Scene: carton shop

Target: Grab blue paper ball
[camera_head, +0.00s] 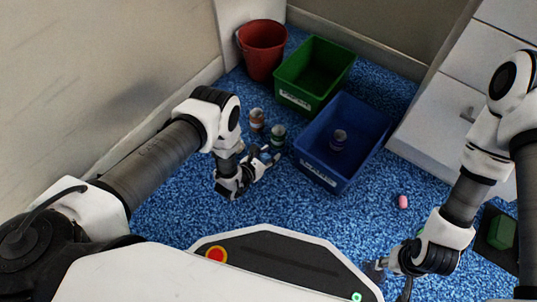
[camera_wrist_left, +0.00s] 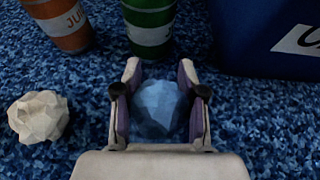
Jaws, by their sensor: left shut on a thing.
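The blue paper ball (camera_wrist_left: 158,108) is a faceted, crumpled lump between the two fingers of my left gripper (camera_wrist_left: 160,80) in the left wrist view. The gripper is shut on it, close over the blue carpet. In the head view my left gripper (camera_head: 266,157) is just in front of the green can, left of the blue bin; the ball cannot be made out there. My right gripper (camera_head: 388,274) is low at the lower right, far from the ball, and its finger opening is unclear.
A white paper ball (camera_wrist_left: 38,116) lies to the left. An orange can (camera_head: 257,120) and a green can (camera_head: 278,134) stand ahead. Beyond are a blue bin (camera_head: 318,174) holding a can, a green bin (camera_head: 300,98) and a red bucket (camera_head: 262,50). A pink object (camera_head: 403,202) lies right.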

